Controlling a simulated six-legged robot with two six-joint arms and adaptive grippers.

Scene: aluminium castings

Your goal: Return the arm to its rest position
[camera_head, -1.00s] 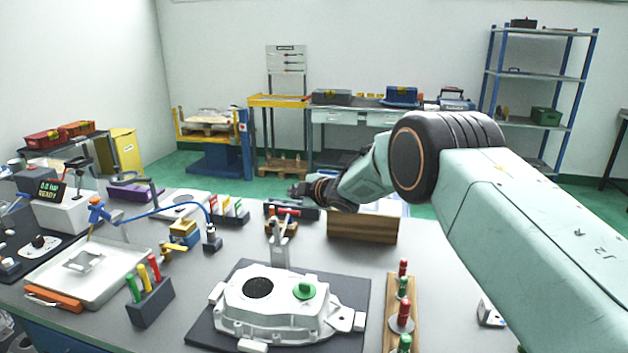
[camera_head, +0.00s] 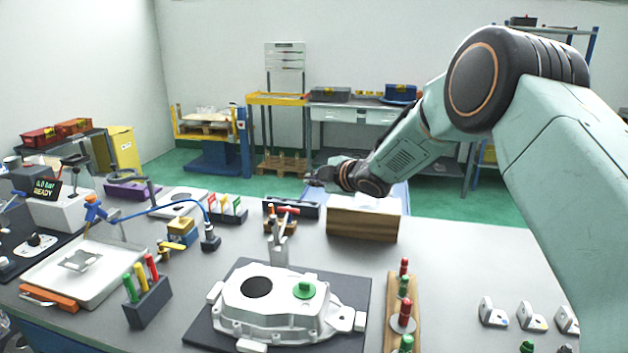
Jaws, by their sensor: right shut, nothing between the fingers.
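My right arm comes in from the right, its elbow raised high at the upper right. My right gripper (camera_head: 318,176) is shut and empty, pointing left over the far side of the workbench (camera_head: 480,265), above a dark holder (camera_head: 291,209) and left of a wooden box (camera_head: 362,222). It touches nothing that I can see. My left arm and gripper are not in view. A white aluminium casting (camera_head: 275,307) with a green plug (camera_head: 304,290) lies on a dark mat (camera_head: 228,279) at the front.
A wooden rack (camera_head: 418,307) with red and green gauges stands right of the casting. White brackets (camera_head: 492,313) lie at the right. A metal tray (camera_head: 55,285) and a block with coloured handles (camera_head: 149,303) are left.

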